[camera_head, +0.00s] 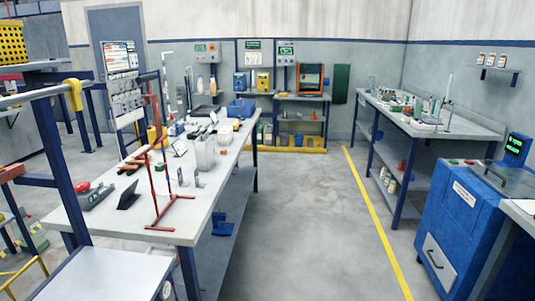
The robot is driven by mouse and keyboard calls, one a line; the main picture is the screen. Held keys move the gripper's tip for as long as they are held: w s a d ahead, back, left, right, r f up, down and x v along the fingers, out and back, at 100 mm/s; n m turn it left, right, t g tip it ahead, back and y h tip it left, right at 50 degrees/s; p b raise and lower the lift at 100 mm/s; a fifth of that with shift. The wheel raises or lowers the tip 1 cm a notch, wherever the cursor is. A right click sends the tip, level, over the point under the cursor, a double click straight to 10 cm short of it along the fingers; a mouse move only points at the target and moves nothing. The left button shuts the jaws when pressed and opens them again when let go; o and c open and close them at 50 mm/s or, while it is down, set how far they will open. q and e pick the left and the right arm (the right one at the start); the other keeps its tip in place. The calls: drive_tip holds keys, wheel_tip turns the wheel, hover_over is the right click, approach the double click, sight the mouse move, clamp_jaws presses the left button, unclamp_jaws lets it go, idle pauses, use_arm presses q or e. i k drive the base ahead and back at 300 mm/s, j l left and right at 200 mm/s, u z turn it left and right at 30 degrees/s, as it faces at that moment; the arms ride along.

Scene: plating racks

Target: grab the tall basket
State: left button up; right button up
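A tall pale grey box-shaped container (205,152) stands upright on the long white-topped table (215,190), near its middle. It is small in the view, and I cannot tell whether its walls are mesh or solid. A yellow perforated basket-like thing (12,45) is at the upper left, cut off by the picture edge. I cannot tell for certain which of these is the tall basket. Neither of my grippers shows in this view.
A red metal rack (168,190) stands on the table's near part, in front of the grey container. A blue cabinet (462,215) is at the right, and a second workbench (430,118) stands behind it. The grey floor (310,220) between them is clear.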

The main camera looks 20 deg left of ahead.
sight(203, 145)
drive_tip(key=i+u, duration=0.15)
drive_tip(key=i, duration=0.3)
drive_tip(key=i+l+u, duration=0.15)
drive_tip(key=i, duration=0.25)
drive_tip(key=i+l+u, duration=0.15)
drive_tip(key=i, duration=0.25)
drive_tip(key=i+l+u, duration=0.15)
drive_tip(key=i, duration=0.3)
